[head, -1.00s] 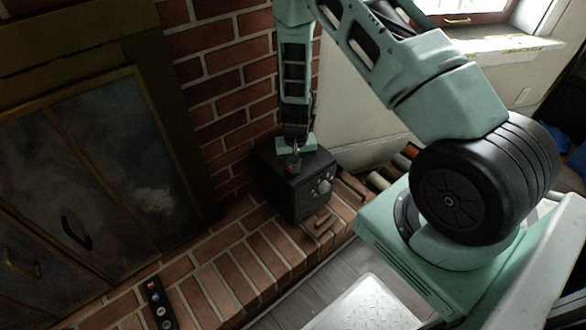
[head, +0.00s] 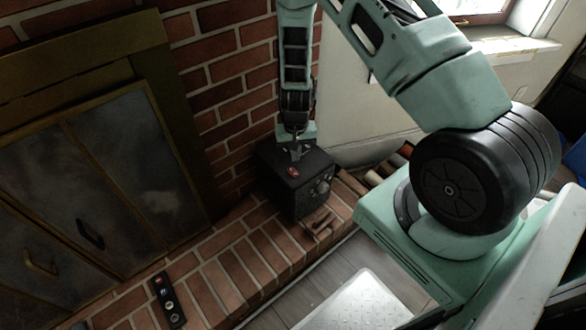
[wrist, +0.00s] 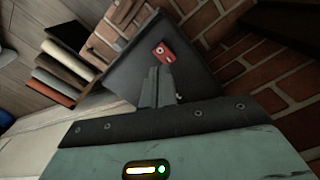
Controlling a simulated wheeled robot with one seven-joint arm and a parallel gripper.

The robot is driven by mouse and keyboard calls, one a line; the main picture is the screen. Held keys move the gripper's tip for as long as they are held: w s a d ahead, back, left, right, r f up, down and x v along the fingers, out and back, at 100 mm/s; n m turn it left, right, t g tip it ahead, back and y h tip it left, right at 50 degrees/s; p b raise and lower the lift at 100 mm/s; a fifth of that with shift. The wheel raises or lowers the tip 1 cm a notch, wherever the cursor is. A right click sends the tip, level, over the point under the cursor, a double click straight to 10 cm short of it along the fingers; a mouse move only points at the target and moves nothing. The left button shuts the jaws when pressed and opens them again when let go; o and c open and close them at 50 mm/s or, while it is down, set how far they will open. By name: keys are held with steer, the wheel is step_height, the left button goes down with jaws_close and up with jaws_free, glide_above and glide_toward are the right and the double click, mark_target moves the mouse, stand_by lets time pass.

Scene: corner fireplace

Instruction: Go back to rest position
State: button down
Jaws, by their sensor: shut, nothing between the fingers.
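My gripper (head: 296,150) points down just above the black box (head: 302,200) on the brick ledge. In the wrist view its two fingers (wrist: 157,88) are together with nothing between them. A small red object (head: 293,171) lies on top of the black box. It also shows in the wrist view (wrist: 164,53), just beyond the fingertips and apart from them. The box's front has a round knob or dial on it.
The brick ledge (head: 235,262) runs along the brick wall. A dark remote-like strip (head: 168,300) lies on it at the lower left. Dark fireplace doors (head: 95,190) stand at the left. Several books (wrist: 62,70) stand beside the box.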

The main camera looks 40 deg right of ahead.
stand_by(0.4)
steer(key=s+a+r+n+y+p, duration=0.1)
steer(key=s+a+r+n+p, duration=0.2)
steer(key=a+r, duration=0.9)
steer(key=s+a+r+n+y+p, duration=0.1)
steer(key=s+a+r+n+p, duration=0.2)
steer(key=a+r, duration=0.9)
steer(key=s+r+n+h+p, duration=0.1)
steer(key=s+r+n+p, duration=0.3)
steer(key=s+r, duration=1.4)
steer(key=n, duration=0.3)
steer(key=shift+s+a+p, duration=0.15)
steer(key=shift+a+p, duration=0.05)
steer(key=shift+p, duration=0.1)
